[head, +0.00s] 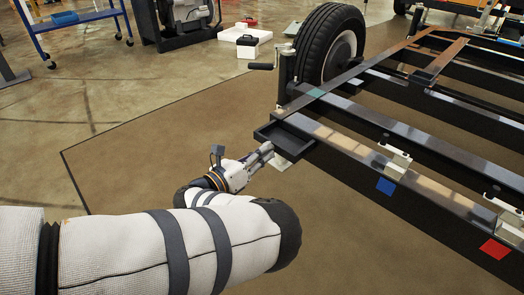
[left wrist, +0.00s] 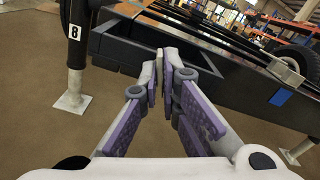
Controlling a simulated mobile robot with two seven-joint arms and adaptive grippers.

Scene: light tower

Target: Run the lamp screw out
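I cannot clearly pick out a lamp screw in either view. The dark trailer frame (head: 350,150) runs across the right of the head view. My left gripper (head: 268,150) is beside the small black open tray (head: 268,133) at the frame's near left corner. In the left wrist view my left gripper's fingertips (left wrist: 166,55) are together, in front of the tray's dark side (left wrist: 118,48). Nothing shows plainly between them, and contact with the tray cannot be told. My right gripper is not in view.
White blocks with dark knobs stand on the rails by a blue square (head: 386,186) and a red square (head: 494,248). A crank handle (head: 262,66) sticks out near the tyre (head: 325,45). A post labelled 8 (left wrist: 73,40) stands on a foot plate.

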